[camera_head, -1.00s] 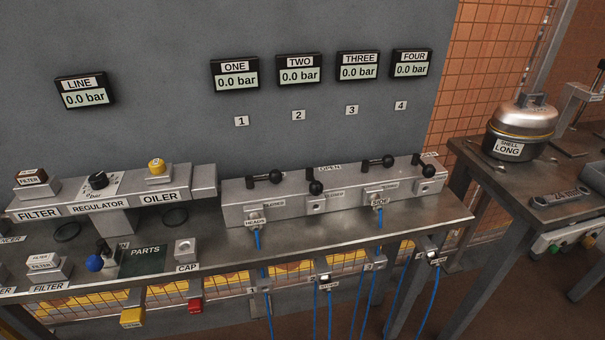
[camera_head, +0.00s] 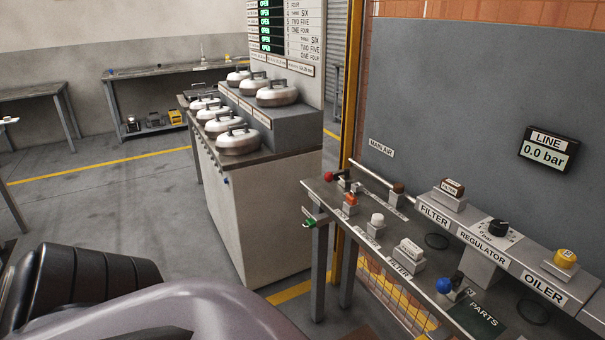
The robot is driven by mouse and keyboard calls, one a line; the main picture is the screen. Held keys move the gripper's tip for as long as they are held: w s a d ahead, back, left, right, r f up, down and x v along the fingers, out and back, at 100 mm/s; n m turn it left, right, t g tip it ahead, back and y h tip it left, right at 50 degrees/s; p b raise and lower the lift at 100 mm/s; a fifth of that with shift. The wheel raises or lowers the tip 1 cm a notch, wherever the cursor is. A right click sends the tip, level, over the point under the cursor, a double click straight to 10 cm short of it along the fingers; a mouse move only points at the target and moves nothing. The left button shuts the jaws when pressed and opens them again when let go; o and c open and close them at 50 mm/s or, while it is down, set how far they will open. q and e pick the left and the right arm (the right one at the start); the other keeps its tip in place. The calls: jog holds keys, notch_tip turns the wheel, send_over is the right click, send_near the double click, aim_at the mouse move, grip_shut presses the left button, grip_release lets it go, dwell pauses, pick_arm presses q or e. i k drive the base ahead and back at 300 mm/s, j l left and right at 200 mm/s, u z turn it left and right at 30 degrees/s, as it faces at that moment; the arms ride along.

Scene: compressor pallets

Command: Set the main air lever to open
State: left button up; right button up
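The main air lever (camera_head: 330,177) has a red knob and sits at the far left end of the grey bench, near the pipe and below the "MAIN AIR" label (camera_head: 381,147) on the grey panel. It is small in the picture, and I cannot tell whether it is at open or closed. The LINE gauge (camera_head: 547,149) reads 0.0 bar. Neither of my grippers is in view. A dark ribbed and grey-purple link of my own arm fills the lower left.
The bench (camera_head: 405,225) carries a filter, regulator (camera_head: 484,247), oiler (camera_head: 553,278), small valves and a blue knob (camera_head: 443,285). Left of it stands a cabinet (camera_head: 250,205) with several metal shells. Open floor (camera_head: 110,205) lies further left.

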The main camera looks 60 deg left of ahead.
aim_at(329, 176)
jog(key=u, duration=1.55)
jog(key=z, duration=0.4)
jog(key=i+j+z, duration=0.1)
jog(key=z, duration=0.25)
jog(key=j+z, duration=0.15)
jog(key=z, duration=0.25)
jog(key=j+z, duration=0.1)
jog(key=z, duration=0.3)
jog(key=j+z, duration=0.6)
jog(key=k+j+z, duration=0.2)
jog(key=j, duration=0.25)
jog(key=j+z, duration=0.2)
jog(key=j, duration=0.25)
jog(key=k+j, duration=0.1)
jog(key=j, duration=0.3)
jog(key=k+j+z, duration=0.1)
jog(key=j, duration=0.25)
jog(key=k+j, duration=0.15)
jog(key=j, duration=0.25)
jog(key=k+j+z, duration=0.1)
jog(key=j, duration=0.25)
